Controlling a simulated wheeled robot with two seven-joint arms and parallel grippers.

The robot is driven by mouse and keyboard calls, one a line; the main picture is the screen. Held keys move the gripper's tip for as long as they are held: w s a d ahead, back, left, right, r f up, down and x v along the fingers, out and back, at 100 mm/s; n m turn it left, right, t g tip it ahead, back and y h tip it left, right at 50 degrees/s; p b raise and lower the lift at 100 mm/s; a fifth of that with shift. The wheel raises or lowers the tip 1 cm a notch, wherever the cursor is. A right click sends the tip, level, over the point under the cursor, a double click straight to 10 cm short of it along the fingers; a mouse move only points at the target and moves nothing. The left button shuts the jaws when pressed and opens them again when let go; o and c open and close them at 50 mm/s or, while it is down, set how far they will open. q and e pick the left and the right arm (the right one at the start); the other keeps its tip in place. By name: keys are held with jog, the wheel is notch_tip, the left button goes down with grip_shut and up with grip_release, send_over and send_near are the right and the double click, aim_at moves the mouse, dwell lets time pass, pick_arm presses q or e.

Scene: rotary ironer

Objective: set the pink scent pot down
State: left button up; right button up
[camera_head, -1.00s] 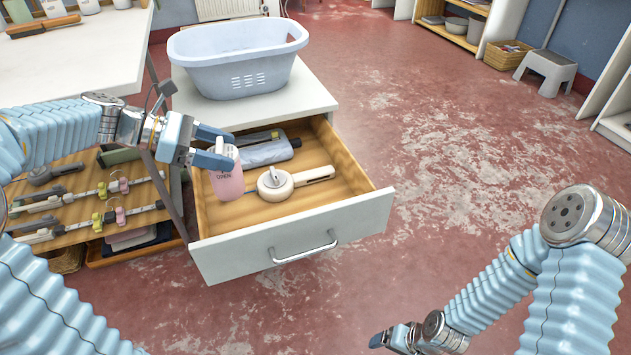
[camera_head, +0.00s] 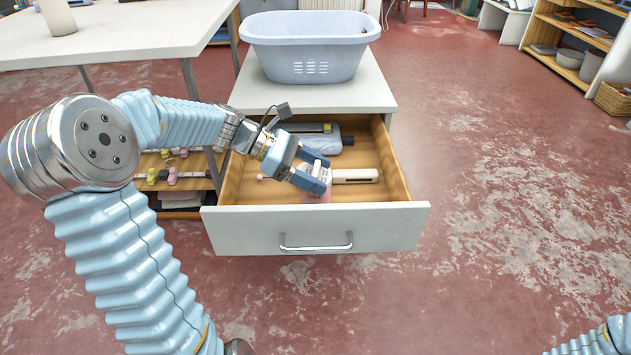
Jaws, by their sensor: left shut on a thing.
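The pink scent pot (camera_head: 317,195) is in the open drawer's area, mostly hidden behind my left gripper's fingers. Its pink body shows below them and a pale top between them. My left gripper (camera_head: 320,177) is shut on the pot. I cannot tell whether the pot touches the drawer floor. The drawer (camera_head: 312,230) is pulled out, with a wooden inside and a white front. My right gripper is out of view; only part of my right arm shows at the bottom right corner.
A cream tool's handle (camera_head: 356,176) lies right beside the pot; its round head is hidden. A grey-blue pouch and a dark tool lie at the drawer's back. A blue laundry basket (camera_head: 310,48) stands on the cabinet top (camera_head: 378,92). A white table (camera_head: 130,35) is at left.

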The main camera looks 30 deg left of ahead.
pick_arm(q)
jog(key=shift+f, duration=0.85)
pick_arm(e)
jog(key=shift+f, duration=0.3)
pick_arm(q)
jog(key=o, duration=1.5)
jog(key=shift+a+r, duration=0.1)
jog(key=shift+p+v, duration=1.6)
jog(key=shift+v, duration=4.35)
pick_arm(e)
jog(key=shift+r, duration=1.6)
